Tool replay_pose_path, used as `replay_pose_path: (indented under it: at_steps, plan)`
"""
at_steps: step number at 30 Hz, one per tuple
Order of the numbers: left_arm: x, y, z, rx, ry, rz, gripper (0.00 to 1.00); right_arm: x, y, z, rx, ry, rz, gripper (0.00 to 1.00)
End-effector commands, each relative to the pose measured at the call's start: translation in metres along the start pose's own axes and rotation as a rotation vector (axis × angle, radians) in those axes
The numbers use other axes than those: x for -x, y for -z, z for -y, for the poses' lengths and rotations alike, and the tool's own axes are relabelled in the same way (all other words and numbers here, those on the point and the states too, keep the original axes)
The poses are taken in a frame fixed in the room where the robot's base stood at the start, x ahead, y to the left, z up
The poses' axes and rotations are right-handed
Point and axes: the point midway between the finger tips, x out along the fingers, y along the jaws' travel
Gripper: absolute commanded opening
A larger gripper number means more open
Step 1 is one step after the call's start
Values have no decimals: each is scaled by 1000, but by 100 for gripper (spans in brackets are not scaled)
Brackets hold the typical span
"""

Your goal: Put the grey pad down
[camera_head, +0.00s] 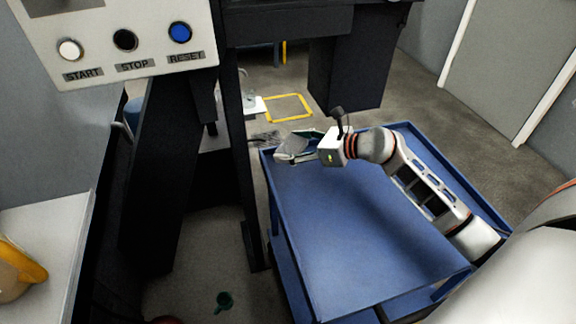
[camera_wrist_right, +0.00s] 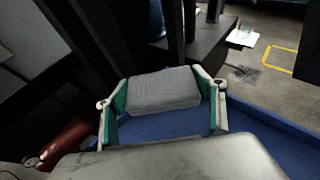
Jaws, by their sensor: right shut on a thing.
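The grey pad (camera_wrist_right: 163,90) is a block with a speckled surface. In the right wrist view it sits between the two fingers of my right gripper (camera_wrist_right: 163,100), which is shut on it. In the head view my right gripper (camera_head: 297,148) is over the far left corner of the blue cart's top (camera_head: 365,230). The pad (camera_head: 294,144) shows there as a small grey piece, partly hidden by the fingers. I cannot tell whether the pad touches the cart top. My left gripper is not in view.
The cart top is bare, with a raised rim. A dark machine frame (camera_head: 160,170) stands left of the cart, under a panel (camera_head: 120,45) with START, STOP and RESET buttons. A green object (camera_head: 224,301) lies on the floor. A yellow floor outline (camera_head: 288,108) lies beyond.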

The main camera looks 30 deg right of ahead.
Motion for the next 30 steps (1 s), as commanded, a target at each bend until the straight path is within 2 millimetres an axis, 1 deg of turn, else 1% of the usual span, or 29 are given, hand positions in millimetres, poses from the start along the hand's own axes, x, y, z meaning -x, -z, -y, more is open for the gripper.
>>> replay_pose_path:
  at_steps: [1,3,6,9,11,16,18,21,23,26,30]
  plan:
    - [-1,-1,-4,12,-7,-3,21,-6,18,-1,-8,-2,-9,52]
    - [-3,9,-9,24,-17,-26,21,-9,25,-1,-7,-1,-7,52]
    - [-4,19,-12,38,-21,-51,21,-12,29,0,-2,0,-3,52]
    - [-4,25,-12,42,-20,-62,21,-13,31,1,0,1,0,52]
    - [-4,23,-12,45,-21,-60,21,-15,35,0,0,1,0,52]
    - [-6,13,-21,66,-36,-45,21,-25,63,-1,-7,-1,-6,52]
    - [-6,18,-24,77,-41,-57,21,-28,71,0,-6,-1,-6,52]
    - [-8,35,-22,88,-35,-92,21,-29,71,0,-1,1,-1,52]
    - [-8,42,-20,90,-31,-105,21,-28,68,1,1,1,1,52]
    - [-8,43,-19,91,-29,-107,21,-28,67,1,2,1,1,52]
    - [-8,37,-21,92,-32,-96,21,-29,71,0,1,1,0,52]
